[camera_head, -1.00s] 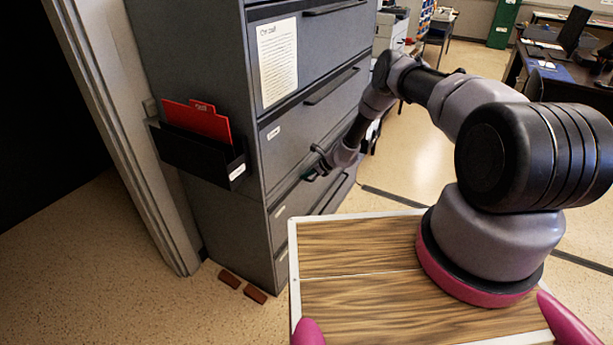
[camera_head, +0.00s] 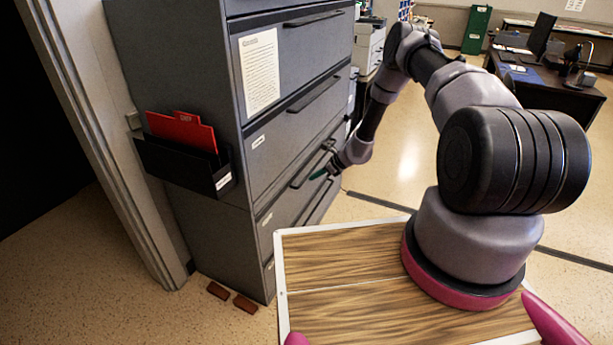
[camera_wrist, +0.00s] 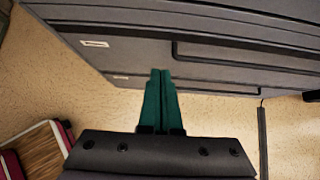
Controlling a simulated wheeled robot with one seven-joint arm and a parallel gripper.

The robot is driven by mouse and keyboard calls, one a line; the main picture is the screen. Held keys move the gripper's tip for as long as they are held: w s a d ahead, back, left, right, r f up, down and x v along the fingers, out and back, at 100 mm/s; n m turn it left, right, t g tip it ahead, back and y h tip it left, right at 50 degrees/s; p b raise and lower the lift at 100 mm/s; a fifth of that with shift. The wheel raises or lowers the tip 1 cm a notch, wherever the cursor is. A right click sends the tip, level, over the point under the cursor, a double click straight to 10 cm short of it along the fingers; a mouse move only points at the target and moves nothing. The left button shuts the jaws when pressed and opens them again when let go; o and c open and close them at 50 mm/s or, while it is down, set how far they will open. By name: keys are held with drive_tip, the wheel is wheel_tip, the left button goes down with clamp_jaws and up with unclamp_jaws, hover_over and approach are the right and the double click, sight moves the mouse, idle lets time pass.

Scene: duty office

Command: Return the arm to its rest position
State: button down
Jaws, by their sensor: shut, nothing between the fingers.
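My gripper (camera_head: 322,172) is at the end of my bent arm, in front of the lower drawers of a grey filing cabinet (camera_head: 185,50). In the wrist view the two green fingers of my gripper (camera_wrist: 161,75) lie side by side, closed, with nothing between them. They point toward the cabinet's drawer fronts (camera_wrist: 140,55). A drawer handle (camera_wrist: 240,62) lies ahead and to the right of the fingertips. I cannot tell the exact gap to the cabinet, but no contact shows.
A black wall pocket (camera_head: 185,165) with red folders (camera_head: 183,130) hangs on the cabinet's side. Two brown wedges (camera_head: 230,297) lie on the floor by the cabinet. A dark desk (camera_head: 560,92) stands at the back right. Open floor (camera_head: 405,165) lies right of the cabinet.

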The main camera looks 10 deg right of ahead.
wheel_tip(320, 180, up, 20)
drive_tip(key=w+n, duration=0.2)
drive_tip(key=n, duration=0.3)
drive_tip(key=s+r+n, duration=0.3)
drive_tip(key=s+r, duration=0.1)
drive_tip(key=r, duration=0.7)
drive_tip(key=s+r+n, duration=0.3)
drive_tip(key=r, duration=0.8)
drive_tip(key=s+r+n+h, duration=0.1)
drive_tip(key=s+r+n, duration=0.2)
drive_tip(key=s+r, duration=0.6)
drive_tip(key=s+d+r+n+h, duration=0.1)
drive_tip(key=s+d+r+n, duration=0.1)
drive_tip(key=s, duration=0.6)
drive_tip(key=s+d+r+n+t+h, duration=0.1)
drive_tip(key=s+d+r+n+h, duration=0.1)
drive_tip(key=s+r, duration=0.3)
drive_tip(key=s+d+r+n+t+h, duration=0.1)
drive_tip(key=s+d+r+n, duration=0.1)
drive_tip(key=s, duration=1.1)
wheel_tip(320, 180, up, 2)
drive_tip(key=shift+d+r+n, duration=0.1)
drive_tip(key=shift+d+n, duration=0.2)
drive_tip(key=shift+d, duration=0.6)
